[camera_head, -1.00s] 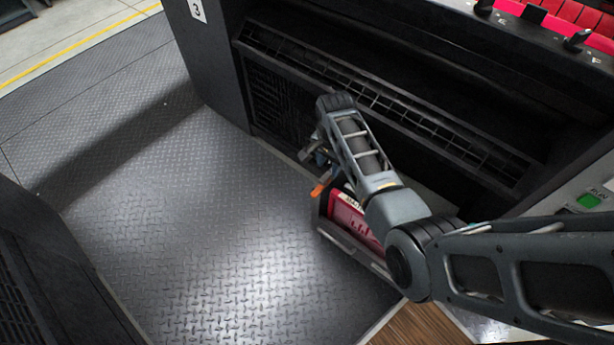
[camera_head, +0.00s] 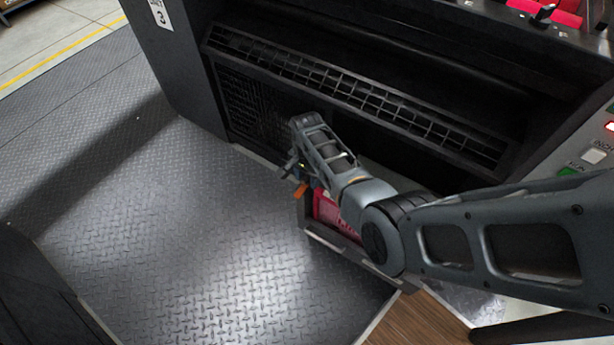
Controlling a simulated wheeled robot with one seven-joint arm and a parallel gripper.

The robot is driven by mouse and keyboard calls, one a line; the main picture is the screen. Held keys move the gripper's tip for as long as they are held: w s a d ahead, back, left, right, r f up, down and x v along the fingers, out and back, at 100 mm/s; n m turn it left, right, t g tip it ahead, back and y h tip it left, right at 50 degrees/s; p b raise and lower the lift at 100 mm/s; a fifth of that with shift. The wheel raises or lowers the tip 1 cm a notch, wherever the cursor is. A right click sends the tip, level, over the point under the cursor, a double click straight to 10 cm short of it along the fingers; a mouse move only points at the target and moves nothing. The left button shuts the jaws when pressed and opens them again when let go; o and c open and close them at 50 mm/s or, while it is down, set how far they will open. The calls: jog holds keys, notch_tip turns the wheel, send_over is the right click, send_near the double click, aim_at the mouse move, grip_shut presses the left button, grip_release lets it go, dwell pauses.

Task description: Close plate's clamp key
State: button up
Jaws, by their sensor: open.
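My gripper (camera_head: 290,170) is at the far end of my arm, low in front of the dark press unit (camera_head: 270,115). It is small and partly hidden by my wrist, and its jaws are open. Just below it an orange piece (camera_head: 300,190) shows beside a red panel (camera_head: 324,208) in a dark tray-like frame (camera_head: 345,246). I cannot tell whether the gripper touches the orange piece. My forearm covers much of the red panel. I cannot make out the plate or its clamp key with certainty.
A long slotted grille guard (camera_head: 360,97) runs across the press unit behind my arm. A control panel with a green button (camera_head: 569,171) is at the right. Open tread-plate floor (camera_head: 180,235) lies at the left, and a dark cabinet (camera_head: 35,295) stands at the lower left.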

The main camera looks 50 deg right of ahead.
grip_shut()
jog(key=shift+n, duration=0.3)
jog(key=n, duration=0.3)
jog(key=shift+n+p, duration=0.35)
jog(key=shift+n, duration=0.05)
jog(key=n, duration=0.4)
jog(key=shift+n, duration=0.3)
jog(key=n, duration=0.4)
jog(key=shift+p, duration=0.35)
jog(key=shift+n, duration=2.5)
